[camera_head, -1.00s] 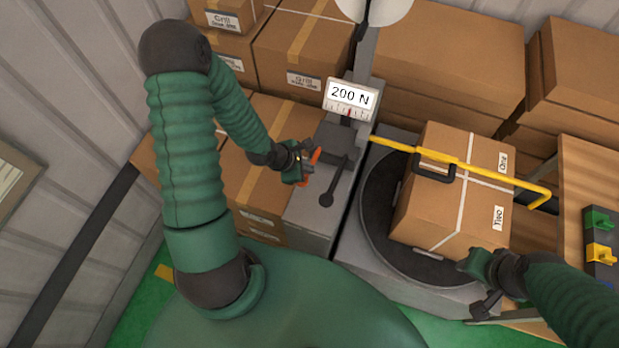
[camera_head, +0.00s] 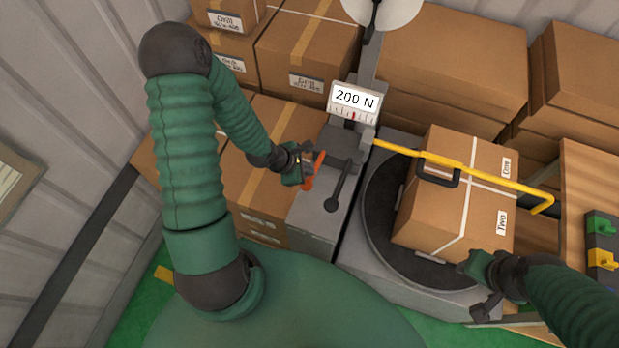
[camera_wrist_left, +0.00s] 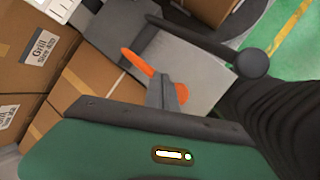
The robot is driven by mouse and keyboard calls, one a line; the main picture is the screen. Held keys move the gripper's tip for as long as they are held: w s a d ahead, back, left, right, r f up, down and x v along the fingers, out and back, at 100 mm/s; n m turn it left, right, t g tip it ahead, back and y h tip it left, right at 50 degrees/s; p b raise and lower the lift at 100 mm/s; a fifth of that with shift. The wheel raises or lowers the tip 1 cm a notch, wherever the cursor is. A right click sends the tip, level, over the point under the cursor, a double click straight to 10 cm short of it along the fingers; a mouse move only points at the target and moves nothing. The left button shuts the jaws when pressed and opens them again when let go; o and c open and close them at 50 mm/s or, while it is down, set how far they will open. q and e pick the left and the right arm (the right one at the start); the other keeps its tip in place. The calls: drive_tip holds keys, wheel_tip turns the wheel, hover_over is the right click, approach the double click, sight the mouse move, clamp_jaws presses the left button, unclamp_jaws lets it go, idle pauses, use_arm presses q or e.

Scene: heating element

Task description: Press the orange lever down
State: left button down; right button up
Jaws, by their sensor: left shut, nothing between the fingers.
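The orange lever (camera_head: 320,160) sits on the grey machine housing, to the left of a dark ball-ended lever. My left gripper (camera_head: 305,167) is at the orange lever and partly covers it. In the left wrist view, the orange lever (camera_wrist_left: 138,62) shows as an orange bar, with more orange beside the grey fingers. The left gripper (camera_wrist_left: 172,90) is shut there with nothing between its fingers, close against or over the lever; contact is unclear. My right gripper (camera_head: 475,266) is by the lower corner of the strapped box; its fingers are too small to read.
The dark ball-ended lever (camera_head: 338,185) stands close to the right of my left gripper. A gauge reads 200 N (camera_head: 355,98). A strapped box (camera_head: 450,210) rests on a round dark plate, with a yellow bar (camera_head: 480,172) across it. Stacked cartons (camera_head: 305,50) stand behind.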

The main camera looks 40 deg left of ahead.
use_arm(q)
drive_tip(key=shift+d+r, duration=0.15)
drive_tip(key=shift+d, duration=0.25)
drive_tip(key=shift+a+f, duration=0.2)
drive_tip(key=shift+a, duration=0.35)
drive_tip(key=shift+s+d+f, duration=0.15)
drive_tip(key=shift+f, duration=0.2)
use_arm(e)
drive_tip(key=shift+d, duration=0.1)
use_arm(q)
drive_tip(key=shift+f, duration=0.1)
drive_tip(key=shift+a+f, duration=0.2)
drive_tip(key=shift+a, duration=0.1)
use_arm(e)
drive_tip(key=shift+a, duration=0.45)
